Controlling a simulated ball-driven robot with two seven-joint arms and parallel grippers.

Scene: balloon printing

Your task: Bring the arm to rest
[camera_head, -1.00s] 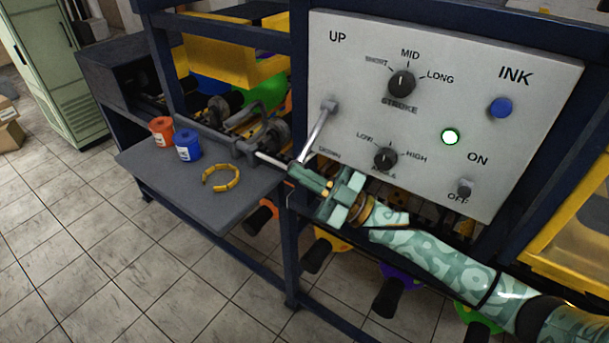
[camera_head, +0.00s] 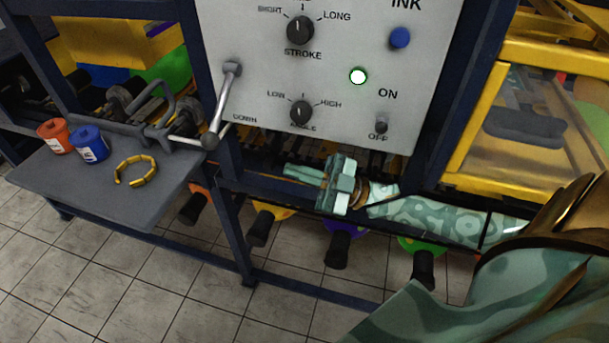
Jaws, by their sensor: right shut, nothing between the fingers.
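My right arm comes in from the right, in green camouflage pattern. My right gripper (camera_head: 292,171) is shut and empty, below the control panel (camera_head: 340,55) and pointing left. It is apart from the lever (camera_head: 223,100), whose handle points down near the DOWN label. My left gripper is not in view.
A grey shelf (camera_head: 60,187) at the left holds an orange pot (camera_head: 55,136), a blue pot (camera_head: 90,144) and a yellow segmented ring (camera_head: 135,171). Dark blue frame posts (camera_head: 228,225) stand close by the gripper. Tiled floor is open below left.

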